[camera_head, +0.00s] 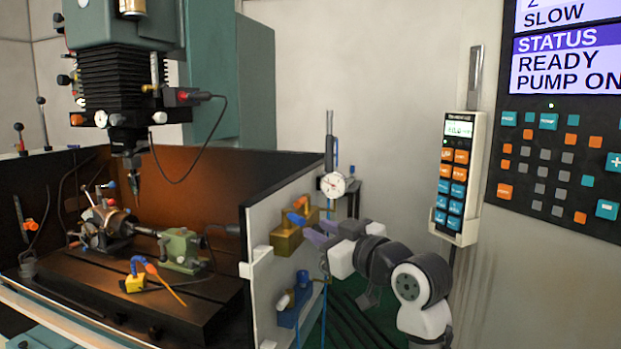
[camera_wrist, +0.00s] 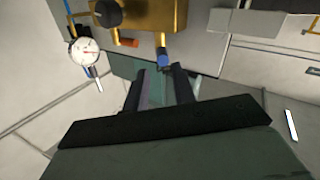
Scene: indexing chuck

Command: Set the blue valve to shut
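A brass valve block (camera_head: 287,238) is mounted on the white side panel of the machine, with a blue-tipped lever (camera_head: 297,218) and an orange lever (camera_head: 300,202). In the wrist view, the blue-tipped lever (camera_wrist: 163,57) sticks out from the brass block (camera_wrist: 150,14), beside the orange lever (camera_wrist: 127,42). My gripper (camera_head: 313,231) has purple fingers and is close to the blue lever. In the wrist view, my gripper (camera_wrist: 165,70) shows a gap between its fingers, with the blue tip just beyond them. Contact cannot be told. Shut markings are not legible.
A separate blue fitting (camera_head: 291,310) sits lower on the panel. A pendant (camera_head: 459,170) hangs on the wall to the right. A black knob (camera_wrist: 108,12) is by the brass block.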

